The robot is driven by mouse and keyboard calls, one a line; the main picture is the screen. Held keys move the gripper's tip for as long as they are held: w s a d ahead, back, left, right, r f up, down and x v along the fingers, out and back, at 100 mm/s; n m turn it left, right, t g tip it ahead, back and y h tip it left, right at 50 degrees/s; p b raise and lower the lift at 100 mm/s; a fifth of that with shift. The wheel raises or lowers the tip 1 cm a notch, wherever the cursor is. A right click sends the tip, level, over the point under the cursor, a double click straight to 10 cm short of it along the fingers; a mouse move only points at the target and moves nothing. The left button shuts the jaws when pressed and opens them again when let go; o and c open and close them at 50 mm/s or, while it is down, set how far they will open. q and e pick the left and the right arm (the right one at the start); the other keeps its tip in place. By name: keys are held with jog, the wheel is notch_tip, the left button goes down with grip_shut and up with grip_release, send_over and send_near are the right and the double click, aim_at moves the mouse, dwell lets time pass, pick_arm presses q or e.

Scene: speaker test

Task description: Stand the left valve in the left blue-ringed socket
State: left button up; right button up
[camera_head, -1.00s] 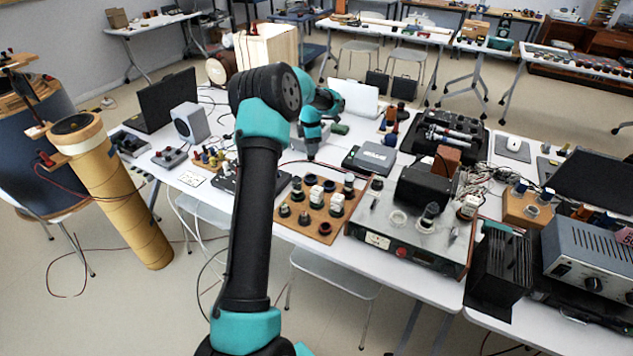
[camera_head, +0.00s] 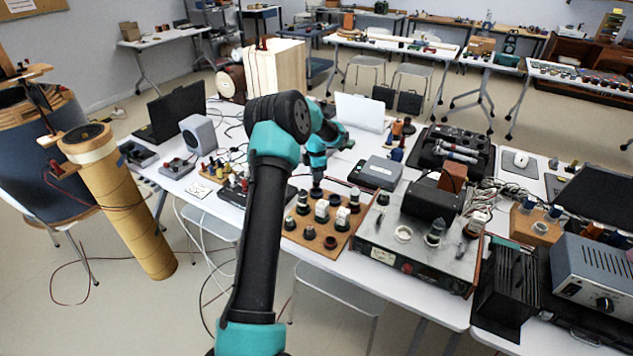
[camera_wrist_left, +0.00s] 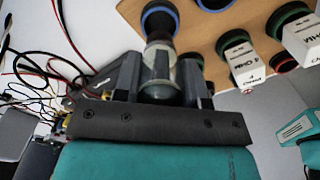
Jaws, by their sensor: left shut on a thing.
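My left gripper (camera_head: 317,188) is over the back left of the wooden socket board (camera_wrist_left: 196,42). In the left wrist view, its fingers (camera_wrist_left: 163,78) are shut on a valve (camera_wrist_left: 161,68) with a rounded glass bulb and a dark far end. The valve's far end lines up with a blue-ringed socket (camera_wrist_left: 160,10) on the board; I cannot tell whether it touches or has entered. A second blue-ringed socket (camera_wrist_left: 213,3) is cut by the top edge of the wrist view. In the head view the gripper hides the valve. My right gripper is not in view.
Green-ringed sockets with white labelled blocks (camera_wrist_left: 240,62) stand on the board close to the gripper. A metal chassis (camera_head: 405,260) with glass valves is to the right. Red and black leads (camera_wrist_left: 45,65) lie to the left in the wrist view.

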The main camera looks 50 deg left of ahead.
pick_arm(q)
jog(key=shift+f, duration=0.1)
jog(key=shift+f, duration=1.8)
jog(key=shift+f, duration=0.35)
jog(key=o, duration=0.9)
jog(key=shift+o, duration=0.2)
jog(key=shift+r, duration=0.1)
notch_tip(320, 180, up, 13)
jog(key=shift+f, duration=0.2)
